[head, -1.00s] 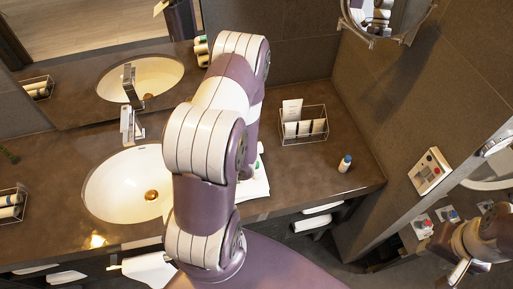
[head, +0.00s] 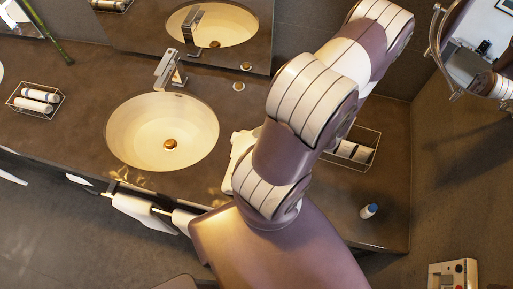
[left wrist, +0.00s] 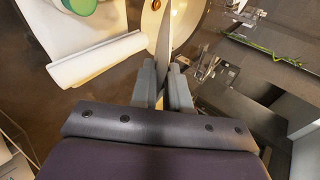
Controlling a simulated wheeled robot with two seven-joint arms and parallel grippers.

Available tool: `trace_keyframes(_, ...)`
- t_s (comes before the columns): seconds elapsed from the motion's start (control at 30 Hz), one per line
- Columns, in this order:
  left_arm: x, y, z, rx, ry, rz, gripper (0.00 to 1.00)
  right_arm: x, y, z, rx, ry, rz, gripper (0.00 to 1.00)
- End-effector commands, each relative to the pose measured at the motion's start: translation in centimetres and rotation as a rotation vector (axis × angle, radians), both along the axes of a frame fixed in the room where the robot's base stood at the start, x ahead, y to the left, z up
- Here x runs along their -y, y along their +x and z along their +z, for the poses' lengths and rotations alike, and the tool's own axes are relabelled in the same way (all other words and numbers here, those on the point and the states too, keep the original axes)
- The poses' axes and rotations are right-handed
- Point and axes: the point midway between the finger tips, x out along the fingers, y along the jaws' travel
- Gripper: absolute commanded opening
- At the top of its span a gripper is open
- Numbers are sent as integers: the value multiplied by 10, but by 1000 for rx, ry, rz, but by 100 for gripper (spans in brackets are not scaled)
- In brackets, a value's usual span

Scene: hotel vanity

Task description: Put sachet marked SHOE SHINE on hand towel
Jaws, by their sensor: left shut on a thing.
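My left gripper (left wrist: 163,68) is shut on a thin grey, flat thing (left wrist: 165,38), seen nearly edge-on in the left wrist view; no marking is readable, so I cannot tell for sure that it is the SHOE SHINE sachet. In the head view my arm hides this gripper. A white cloth, likely the hand towel (head: 238,160), shows partly behind my arm, right of the sink. A white cloth with a rolled edge (left wrist: 97,60) is at the upper left of the left wrist view, left of the gripper and apart from it. My right gripper is not in view.
The sink (head: 140,145) is left of my arm. Another wire basket (head: 38,100) holds white rolls at left.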

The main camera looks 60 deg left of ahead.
Motion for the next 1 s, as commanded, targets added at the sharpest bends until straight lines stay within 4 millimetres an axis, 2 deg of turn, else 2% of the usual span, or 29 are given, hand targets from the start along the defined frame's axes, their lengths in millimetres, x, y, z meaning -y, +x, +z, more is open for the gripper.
trace_keyframes(0.03,0,0,-20,1,1,0,0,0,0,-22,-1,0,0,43)
trace_keyframes(0.2,0,-1,-47,1,0,1,0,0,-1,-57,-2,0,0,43)
trace_keyframes(0.4,0,-1,-63,-2,-1,-1,0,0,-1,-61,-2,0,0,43)
trace_keyframes(0.63,0,-1,-62,-1,0,1,0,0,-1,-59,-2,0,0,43)
trace_keyframes(0.67,0,-1,-62,0,0,1,19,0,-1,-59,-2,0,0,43)
trace_keyframes(0.7,0,-1,-62,0,0,1,32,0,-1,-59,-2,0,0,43)
trace_keyframes(1.0,1,1,-59,-1,0,-1,32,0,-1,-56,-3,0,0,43)
